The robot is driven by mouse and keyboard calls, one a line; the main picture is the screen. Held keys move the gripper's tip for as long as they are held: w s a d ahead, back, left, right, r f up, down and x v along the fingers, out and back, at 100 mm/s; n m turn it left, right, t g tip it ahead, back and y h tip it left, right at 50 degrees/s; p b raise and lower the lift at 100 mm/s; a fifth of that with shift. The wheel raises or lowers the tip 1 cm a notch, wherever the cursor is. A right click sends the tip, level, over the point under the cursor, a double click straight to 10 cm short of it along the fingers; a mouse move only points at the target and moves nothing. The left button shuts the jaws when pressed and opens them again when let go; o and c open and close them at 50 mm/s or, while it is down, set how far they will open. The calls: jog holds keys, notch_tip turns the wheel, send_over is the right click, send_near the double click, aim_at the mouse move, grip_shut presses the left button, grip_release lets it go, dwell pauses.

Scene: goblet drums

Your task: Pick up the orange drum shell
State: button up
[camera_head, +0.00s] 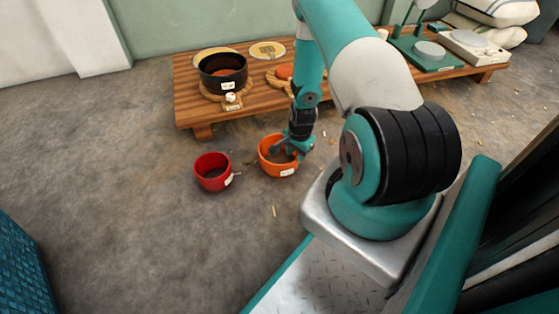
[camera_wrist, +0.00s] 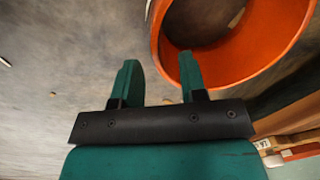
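The orange drum shell (camera_head: 276,170) sits upright and open-topped on the floor in front of the low wooden platform, with a white label on its side. Its orange wall also fills the upper right of the wrist view (camera_wrist: 240,70). My gripper (camera_head: 291,149) is at the shell's right rim in the head view. In the wrist view my gripper (camera_wrist: 160,62) is open, with a gap between its two green fingers. The right finger overlaps the shell's opening and the left finger is outside its wall. I cannot tell how far the fingers reach down or whether they touch it.
A red drum shell (camera_head: 213,184) stands on the floor to the left. The wooden platform (camera_head: 192,112) behind holds a black shell (camera_head: 222,80), round discs and a green stand (camera_head: 430,58). A blue crate (camera_head: 22,270) is at lower left. Floor in front is mostly clear.

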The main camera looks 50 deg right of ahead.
aim_at(296, 158)
notch_tip(296, 158, down, 5)
jog(key=b, duration=0.4)
jog(key=shift+w+d+f+b, duration=0.1)
jog(key=shift+w+f+b, duration=0.05)
jog(key=shift+b, duration=0.25)
grip_shut()
